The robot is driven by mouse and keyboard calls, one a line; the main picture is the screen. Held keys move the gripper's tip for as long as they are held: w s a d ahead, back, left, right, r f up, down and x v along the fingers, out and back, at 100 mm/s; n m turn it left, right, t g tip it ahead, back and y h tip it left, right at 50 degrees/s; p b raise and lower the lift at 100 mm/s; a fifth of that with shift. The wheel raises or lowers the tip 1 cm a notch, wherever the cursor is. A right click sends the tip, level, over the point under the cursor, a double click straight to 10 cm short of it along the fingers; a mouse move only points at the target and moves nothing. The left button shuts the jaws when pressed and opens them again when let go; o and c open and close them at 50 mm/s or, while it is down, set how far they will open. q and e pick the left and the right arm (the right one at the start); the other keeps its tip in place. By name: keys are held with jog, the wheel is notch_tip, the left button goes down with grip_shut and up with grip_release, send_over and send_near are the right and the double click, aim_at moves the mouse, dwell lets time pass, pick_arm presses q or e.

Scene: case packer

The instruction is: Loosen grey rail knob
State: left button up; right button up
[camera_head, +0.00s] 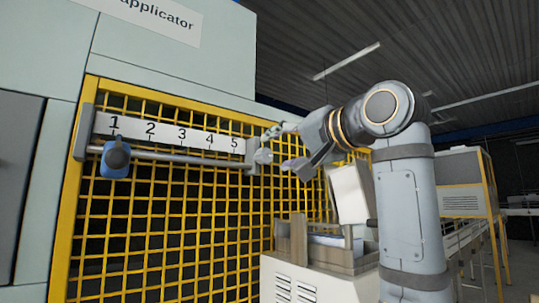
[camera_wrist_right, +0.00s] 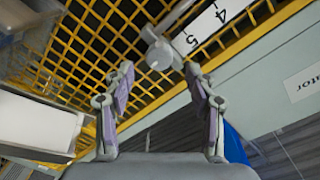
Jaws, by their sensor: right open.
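A light grey round knob (camera_head: 263,156) sits at the right end of a grey rail (camera_head: 180,155), by the number 5. It also shows in the right wrist view (camera_wrist_right: 160,56), just beyond the fingertips and roughly between them. My right gripper (camera_head: 281,149) is open, its fingers pointing left toward the knob; it also shows in the right wrist view (camera_wrist_right: 157,68). Nothing is held. I cannot tell whether a fingertip touches the knob. My left gripper is not in view.
A blue slider (camera_head: 115,170) with a dark knob hangs on the rail under 1. A white number plate (camera_head: 165,133) runs above the rail. Yellow mesh (camera_head: 160,230) lies behind. A white cabinet (camera_head: 310,283) with a wooden-sided tray stands below my right arm.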

jog(key=v, duration=0.7)
jog(key=shift+d, duration=0.15)
jog(key=shift+s, duration=0.1)
